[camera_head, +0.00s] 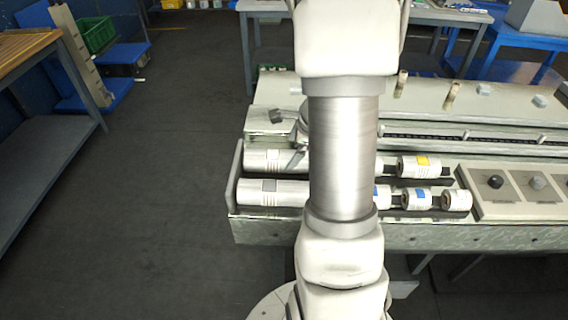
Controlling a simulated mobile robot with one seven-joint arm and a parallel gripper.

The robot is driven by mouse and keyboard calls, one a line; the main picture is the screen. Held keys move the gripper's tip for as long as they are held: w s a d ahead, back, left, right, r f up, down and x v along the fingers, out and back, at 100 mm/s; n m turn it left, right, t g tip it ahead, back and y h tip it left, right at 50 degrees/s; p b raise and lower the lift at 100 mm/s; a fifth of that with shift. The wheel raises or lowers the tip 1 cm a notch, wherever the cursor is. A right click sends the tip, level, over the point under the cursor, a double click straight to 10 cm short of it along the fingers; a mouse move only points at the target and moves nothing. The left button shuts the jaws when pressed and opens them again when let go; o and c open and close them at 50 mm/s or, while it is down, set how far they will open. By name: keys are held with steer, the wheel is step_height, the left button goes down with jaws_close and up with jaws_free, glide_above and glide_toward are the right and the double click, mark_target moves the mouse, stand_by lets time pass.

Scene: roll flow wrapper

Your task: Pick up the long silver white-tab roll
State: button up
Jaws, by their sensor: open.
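Two long silver rolls lie side by side at the left end of the machine's trough. The rear long roll (262,161) has a pale tab on top, and the front long roll (258,194) has a greyer tab. I cannot tell for sure which tab counts as white. My gripper (287,138) shows partly from behind my arm, just behind and above the rear roll. Its fingers are apart, with nothing seen between them. Whether it touches the roll is unclear.
Shorter rolls lie to the right: one with a yellow tab (420,167), one with a blue tab (416,198), and a small one (457,200). A control panel (520,192) with knobs adjoins them. The trough's raised left wall (237,170) borders the rolls. Open floor lies left.

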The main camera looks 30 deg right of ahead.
mark_target(287, 156)
steer(key=x, duration=0.2)
steer(key=b+x, duration=0.1)
steer(key=x, duration=0.2)
steer(key=shift+a+b, duration=0.2)
steer(key=shift+b, duration=0.1)
steer(key=shift+r, duration=0.1)
jaws_close()
